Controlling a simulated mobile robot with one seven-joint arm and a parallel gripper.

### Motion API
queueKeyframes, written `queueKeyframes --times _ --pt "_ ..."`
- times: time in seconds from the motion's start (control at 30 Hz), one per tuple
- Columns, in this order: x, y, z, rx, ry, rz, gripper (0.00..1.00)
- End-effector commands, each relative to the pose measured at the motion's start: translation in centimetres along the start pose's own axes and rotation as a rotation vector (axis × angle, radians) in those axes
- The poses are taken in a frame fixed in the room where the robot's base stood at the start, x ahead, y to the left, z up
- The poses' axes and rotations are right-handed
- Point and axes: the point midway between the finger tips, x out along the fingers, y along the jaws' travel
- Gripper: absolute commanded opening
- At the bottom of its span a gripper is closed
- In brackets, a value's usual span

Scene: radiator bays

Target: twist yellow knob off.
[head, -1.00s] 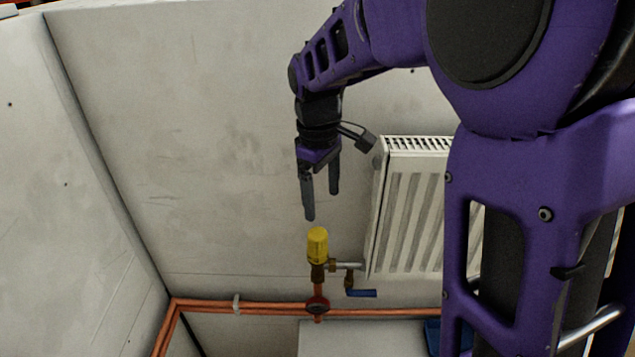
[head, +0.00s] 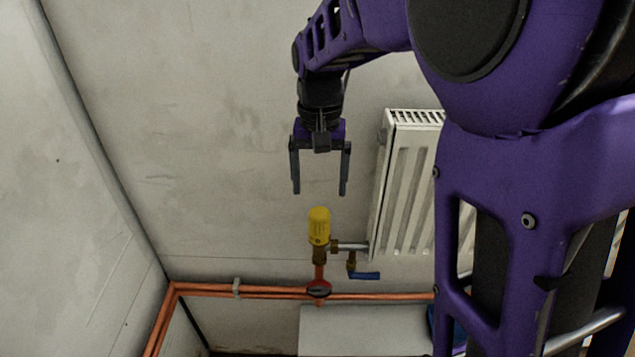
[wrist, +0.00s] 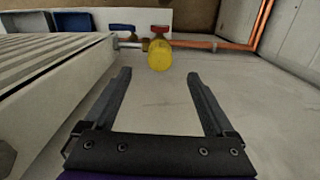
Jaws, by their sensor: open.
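The yellow knob (head: 319,226) stands upright on a brass valve (head: 319,256) at the left side of the radiator. In the wrist view the yellow knob (wrist: 160,55) shows beyond the fingertips, roughly centred between them. My gripper (head: 319,193) is open and empty, pointing down, a short way above the knob and apart from it. In the wrist view both fingers of my gripper (wrist: 158,72) are spread wide with nothing between them.
The white radiator (head: 408,190) stands close on the right. A blue lever (head: 366,276) sits below the valve's side pipe. The wall left of the knob is clear.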

Motion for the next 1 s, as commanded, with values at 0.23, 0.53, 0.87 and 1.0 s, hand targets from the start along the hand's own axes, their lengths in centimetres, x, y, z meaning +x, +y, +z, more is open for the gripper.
queueKeyframes --times 0.23,0.53,0.87,1.0 --pt "5.4 0.0 0.1 0.000 -0.004 0.003 0.89" --pt "10.2 0.0 0.0 -0.002 -0.001 0.001 0.89" --pt "11.6 0.0 0.0 -0.002 0.001 0.000 0.89" --pt "11.6 0.0 0.0 -0.002 0.001 0.000 0.89"
